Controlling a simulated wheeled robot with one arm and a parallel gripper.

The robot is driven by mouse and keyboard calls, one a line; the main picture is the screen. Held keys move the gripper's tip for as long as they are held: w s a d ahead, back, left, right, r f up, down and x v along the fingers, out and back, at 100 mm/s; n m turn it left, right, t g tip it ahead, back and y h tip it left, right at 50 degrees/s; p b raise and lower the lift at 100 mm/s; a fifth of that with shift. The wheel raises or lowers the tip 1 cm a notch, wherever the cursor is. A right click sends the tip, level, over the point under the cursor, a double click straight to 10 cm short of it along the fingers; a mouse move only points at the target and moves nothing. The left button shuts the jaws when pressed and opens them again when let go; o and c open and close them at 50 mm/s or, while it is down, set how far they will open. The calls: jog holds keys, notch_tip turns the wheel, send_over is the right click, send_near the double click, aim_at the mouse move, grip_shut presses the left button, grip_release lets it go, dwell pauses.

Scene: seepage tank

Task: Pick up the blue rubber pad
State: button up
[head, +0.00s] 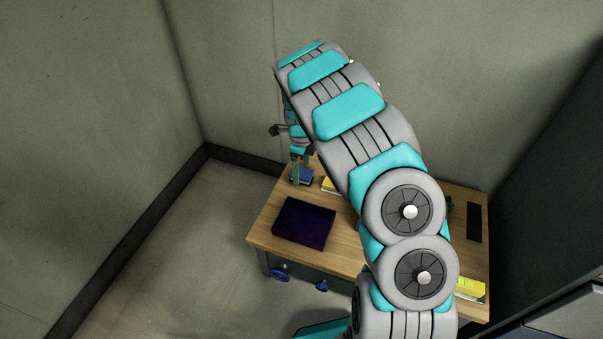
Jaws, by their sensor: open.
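A small blue block-like piece (303,180), which looks like the blue rubber pad, lies near the back left edge of the wooden table (262,226). My gripper (301,172) points down right at it, with its fingers open. One finger shows in front of the blue piece. I cannot tell whether the fingers touch it or stand around it. My arm hides much of the table's middle and right side.
A dark purple, square tray-like thing (305,223) lies just in front of the blue piece. A yellow item (328,185) is partly hidden behind my arm. A yellow item (470,288) and a black strip (474,222) are at the right. Walls stand close behind.

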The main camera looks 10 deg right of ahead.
jog(key=c, duration=1.2)
jog(key=shift+r, duration=0.15)
